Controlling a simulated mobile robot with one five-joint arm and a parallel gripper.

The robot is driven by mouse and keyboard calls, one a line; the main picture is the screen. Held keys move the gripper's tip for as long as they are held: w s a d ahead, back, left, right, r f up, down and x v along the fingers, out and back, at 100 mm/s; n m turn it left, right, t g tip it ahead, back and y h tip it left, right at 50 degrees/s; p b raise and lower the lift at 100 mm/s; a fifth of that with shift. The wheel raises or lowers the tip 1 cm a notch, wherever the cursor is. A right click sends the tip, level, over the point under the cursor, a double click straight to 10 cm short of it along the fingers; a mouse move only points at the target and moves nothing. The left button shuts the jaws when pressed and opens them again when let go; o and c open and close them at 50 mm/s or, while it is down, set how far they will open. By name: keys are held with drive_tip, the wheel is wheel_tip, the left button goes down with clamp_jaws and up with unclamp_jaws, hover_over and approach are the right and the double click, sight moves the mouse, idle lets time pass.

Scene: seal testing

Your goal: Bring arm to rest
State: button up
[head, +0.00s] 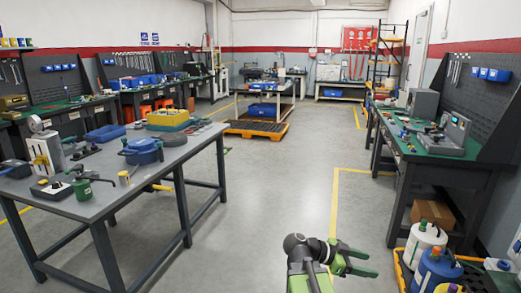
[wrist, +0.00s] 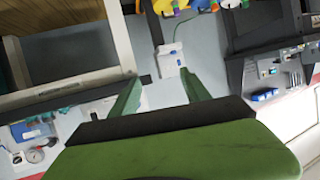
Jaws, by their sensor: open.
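My gripper (head: 356,262) shows at the bottom of the head view, in front of the open floor. Its two green fingers are spread apart and nothing is between them. In the wrist view my gripper (wrist: 160,92) is also open and empty, with its fingers pointing up the picture. The wrist view is turned at a steep angle, and benches and small items lie beyond the fingers. The gripper touches nothing that I can see.
A grey table (head: 95,205) with test devices and a blue case stands at left. A green-topped workbench (head: 415,150) runs along the right. Containers in a yellow-rimmed tray (head: 400,275) sit on the floor close right of my gripper. The middle floor (head: 270,190) is clear.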

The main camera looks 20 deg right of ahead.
drive_tip(key=w+a+f+n+t+y, duration=0.1)
drive_tip(key=w+a+f+n+y, duration=0.1)
drive_tip(key=a+f+n+y, duration=0.65)
drive_tip(key=w+a+f+n+t, duration=0.15)
drive_tip(key=a+n, duration=0.35)
drive_tip(key=a, duration=0.8)
drive_tip(key=w+a+f+n+t+y, duration=0.1)
drive_tip(key=w+a+f+n+y, duration=0.2)
drive_tip(key=a+f+n+y, duration=0.55)
wheel_tip(320, 180, up, 26)
drive_tip(key=a+h+p, duration=0.2)
drive_tip(key=h+p, duration=0.1)
drive_tip(key=p, duration=1.9)
drive_tip(key=shift+s+a+f+m+h, duration=0.2)
drive_tip(key=shift+s+a+m+h, duration=0.05)
drive_tip(key=shift+a+m+h, duration=0.05)
